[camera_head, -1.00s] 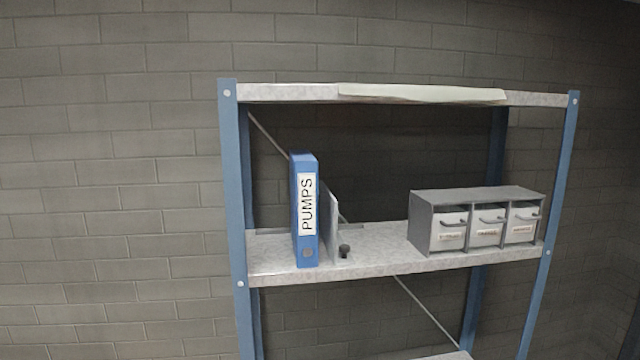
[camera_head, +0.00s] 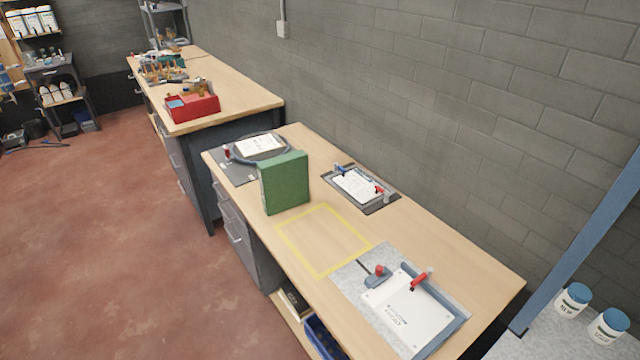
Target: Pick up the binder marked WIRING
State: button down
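A green binder (camera_head: 284,182) stands upright on the near wooden workbench (camera_head: 470,262), just behind a yellow taped square (camera_head: 322,240). No marking on it can be read from here, so I cannot tell whether it is the binder marked WIRING. The blue binder marked PUMPS is not in the current view. My gripper is not in view.
A round dark tray with a paper (camera_head: 260,146) sits behind the green binder. A red toolbox (camera_head: 192,107) is on the far bench. Red floor (camera_head: 90,230) is open at left.

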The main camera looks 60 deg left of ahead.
aim_at(283, 179)
jog(key=u, duration=1.55)
